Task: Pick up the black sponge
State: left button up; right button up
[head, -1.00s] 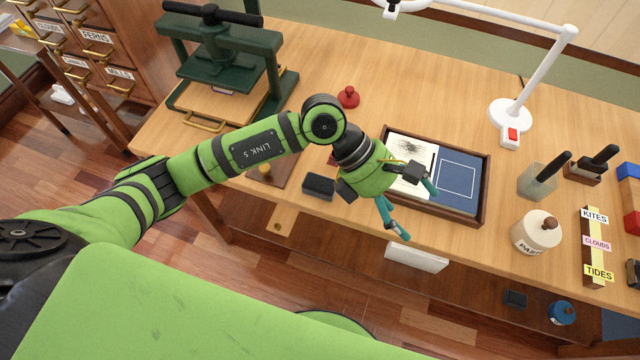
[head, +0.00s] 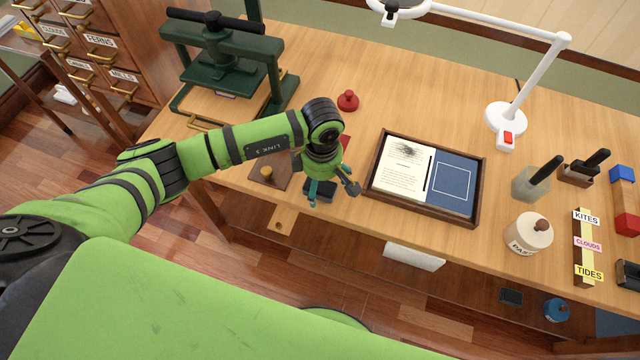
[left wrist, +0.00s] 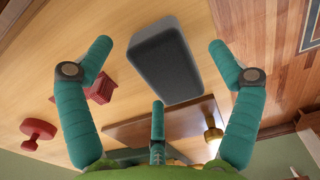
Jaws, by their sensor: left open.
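The black sponge (head: 321,195) is a dark, rounded block lying on the wooden desk near its front edge. My left gripper (head: 334,194) is over it in the head view, pointing down, and partly covers it. In the left wrist view the sponge (left wrist: 165,62) lies between the two spread outer fingers, beyond the shorter third finger. The fingers are open and empty, and none clearly touches the sponge. My right gripper does not show.
A brown board with a brass knob (head: 266,172) lies just left of the sponge. A red ridged block (left wrist: 99,89) and a red-knobbed item (head: 348,100) are nearby. A framed tray (head: 481,190) stands to the right. A green press (head: 212,72) stands back left.

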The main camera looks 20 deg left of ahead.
aim_at(325, 183)
pick_arm(q)
jog(key=shift+f, duration=0.1)
jog(key=c, duration=1.2)
jog(key=shift+o, duration=0.2)
jog(key=shift+r, duration=0.4)
jog(key=r+b, duration=0.1)
jog(key=d+r+b, duration=0.1)
jog(key=r, duration=0.1)
jog(key=shift+r, duration=0.3)
jog(key=s+d+r+b, duration=0.2)
jog(key=d+r, duration=0.4)
jog(key=d, duration=0.4)
jog(key=shift+s+d+r+b, duration=0.2)
jog(key=shift+s+r+b, duration=0.15)
jog(key=shift+b, duration=0.3)
